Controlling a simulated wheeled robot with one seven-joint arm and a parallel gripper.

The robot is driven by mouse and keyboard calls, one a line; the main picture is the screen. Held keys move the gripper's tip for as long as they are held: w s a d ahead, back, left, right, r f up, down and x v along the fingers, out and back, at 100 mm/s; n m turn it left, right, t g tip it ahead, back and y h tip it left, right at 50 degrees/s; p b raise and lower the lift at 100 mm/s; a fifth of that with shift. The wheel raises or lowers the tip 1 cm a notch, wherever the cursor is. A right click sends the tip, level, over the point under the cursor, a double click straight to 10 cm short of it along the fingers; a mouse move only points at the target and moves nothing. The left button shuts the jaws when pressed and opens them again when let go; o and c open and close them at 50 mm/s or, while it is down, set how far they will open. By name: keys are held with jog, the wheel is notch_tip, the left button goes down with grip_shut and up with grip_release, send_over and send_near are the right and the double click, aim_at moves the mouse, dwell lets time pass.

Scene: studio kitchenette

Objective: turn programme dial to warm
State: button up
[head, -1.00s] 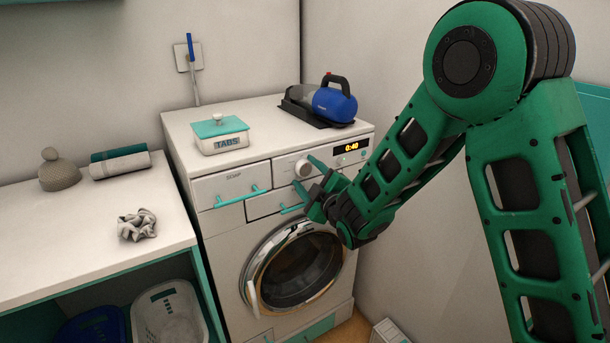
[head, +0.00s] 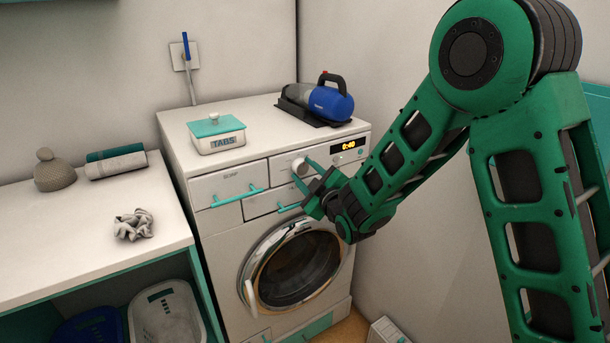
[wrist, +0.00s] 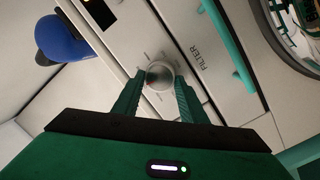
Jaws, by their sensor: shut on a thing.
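The programme dial (head: 300,167) is a pale round knob on the washing machine's (head: 222,262) front panel, left of the lit display (head: 349,145). In the wrist view the dial (wrist: 159,75) sits between the fingertips, with faint marks around it on the panel. My gripper (head: 305,172) reaches the panel from the right, and its green fingers are shut on the dial. In the wrist view my gripper (wrist: 159,82) has one finger on each side of the dial. The dial's setting is too small to read.
Below the dial are the filter drawer's teal handle (wrist: 229,45) and the round door (head: 292,268). The soap drawer handle (head: 237,196) is to the left. A tabs box (head: 216,135) and a blue handheld vacuum (head: 330,102) stand on top.

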jog(key=m, duration=0.4)
jog(key=shift+w+d+g, duration=0.1)
jog(key=shift+d+g, duration=0.2)
jog(key=m, duration=0.3)
jog(key=shift+d+r+m+g, duration=0.1)
jog(key=shift+m+g, duration=0.2)
jog(key=m, duration=0.3)
jog(key=shift+w+d+g+y, duration=0.1)
jog(key=shift+g+y, duration=0.2)
jog(key=shift+g, duration=0.1)
jog(key=shift+w+d+m+y, duration=0.1)
jog(key=shift+m+y, duration=0.2)
jog(key=shift+m, duration=1.5)
jog(key=o, duration=1)
jog(key=shift+o, duration=0.3)
